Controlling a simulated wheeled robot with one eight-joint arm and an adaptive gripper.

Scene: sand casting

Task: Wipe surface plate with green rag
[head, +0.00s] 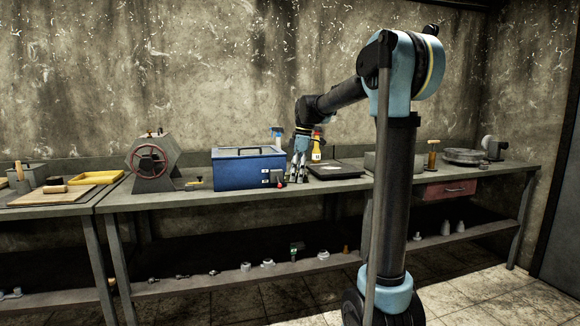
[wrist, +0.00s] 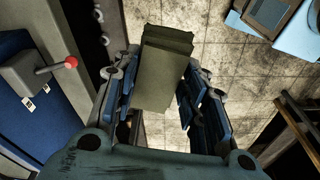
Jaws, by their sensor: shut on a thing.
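My gripper (head: 298,176) hangs fingers-down at the bench's front edge, just right of the blue box. In the wrist view my gripper (wrist: 158,88) is shut on a folded olive-green rag (wrist: 167,62), which sticks out beyond the fingers. Tiled floor shows behind the rag there. In the head view I cannot make out the rag. A dark flat plate (head: 337,171) lies on the bench to the right of my gripper. A grey block (head: 381,161) stands further right, partly behind my arm. I cannot tell for sure which one is the surface plate.
The blue box (head: 249,168) with a red-knobbed lever (wrist: 70,62) is close on the left. Blue and yellow spray bottles (head: 316,148) stand behind. A drum with a red wheel (head: 148,160) is further left. The lower shelf (head: 240,279) holds several small parts.

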